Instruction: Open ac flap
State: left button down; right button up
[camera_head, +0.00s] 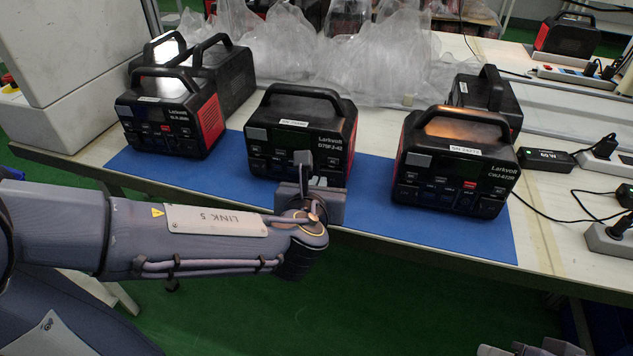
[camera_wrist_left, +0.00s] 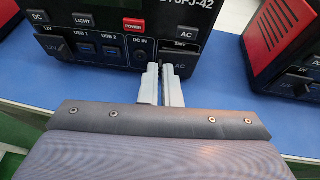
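The middle power station (camera_head: 268,122) is black and stands upright on the blue mat. In the left wrist view its front panel (camera_wrist_left: 100,48) shows labelled sockets and a red power button. The AC flap (camera_wrist_left: 182,56) is at the panel's right, marked AC, and looks flat against the front. My left gripper (camera_head: 304,162) is in front of this station. In the wrist view its two pale fingers (camera_wrist_left: 160,70) are close together, with a thin dark gap, at the AC flap's left edge. Contact is unclear. What seems to be my right gripper (camera_head: 532,348) is cut off at the bottom edge.
Similar power stations stand to the left (camera_head: 165,122) and right (camera_head: 455,165) on the blue mat (camera_head: 400,215). Others stand behind them. Clear plastic bags (camera_head: 380,55) lie at the back. Cables and a power strip (camera_head: 605,158) are at the right.

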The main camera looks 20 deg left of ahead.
pick_arm(q)
jog(key=d+n+y, duration=0.1)
jog(key=s+n+g+y+p, duration=0.1)
jog(key=n+y, duration=0.1)
jog(key=shift+d+y, duration=0.3)
jog(key=shift+d, duration=0.05)
jog(key=n+y+p, duration=0.1)
jog(key=d+n+g+y+p, duration=0.1)
jog(key=shift+s+d+r+n+g+y, duration=0.1)
jog(key=shift+s+n+g+y, duration=0.05)
jog(key=shift+n+g+y, duration=0.2)
jog(key=d+n+g+y+p, duration=0.1)
jog(key=n+y+p, duration=0.1)
jog(key=d+n+g+y+p, duration=0.1)
jog(key=n+g+y+p, duration=0.1)
jog(key=shift+r+n+g, duration=0.1)
jog(key=shift+n+g, duration=0.15)
jog(key=shift+w+d+f+n+g+y+p, duration=0.1)
jog(key=shift+d+n+g+y+p, duration=0.25)
jog(key=shift+n+g+p, duration=0.45)
jog(key=shift+w+d+f+n+g+y+p, duration=0.1)
jog(key=shift+d+n+g+y+p, duration=0.25)
jog(key=shift+n+g+p, duration=0.4)
jog(key=c, duration=1.6)
grip_release()
